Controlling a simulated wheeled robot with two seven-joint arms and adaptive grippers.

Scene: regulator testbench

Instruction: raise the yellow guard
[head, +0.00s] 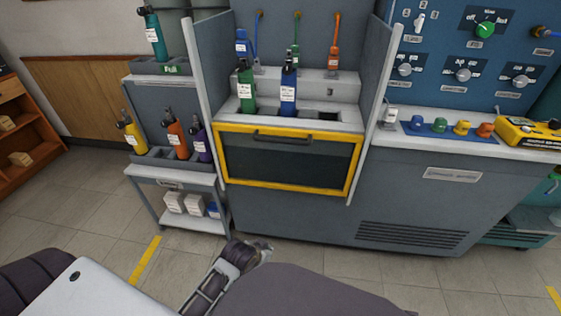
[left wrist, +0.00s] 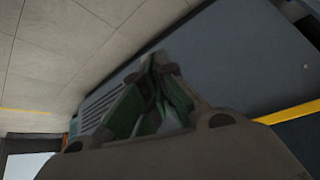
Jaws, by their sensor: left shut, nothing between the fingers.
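The yellow guard (head: 290,185) is a yellow frame around a dark pane on the front of the grey test bench. It hangs lowered, below the bay that holds the bottles. Its dark bar handle (head: 282,136) runs along the top edge. In the left wrist view, a yellow strip of the guard (left wrist: 292,113) shows at the right. My left gripper (head: 263,248) is low in front of the bench, below the guard and apart from it. In the left wrist view, its fingers (left wrist: 160,62) are together and empty. My right gripper is out of view.
A green bottle (head: 246,88) and a blue bottle (head: 289,88) stand in the bay, between grey side panels (head: 211,60). A cart (head: 166,174) with several bottles stands at the left. A control panel (head: 465,50) is at the right. Floor before the bench is clear.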

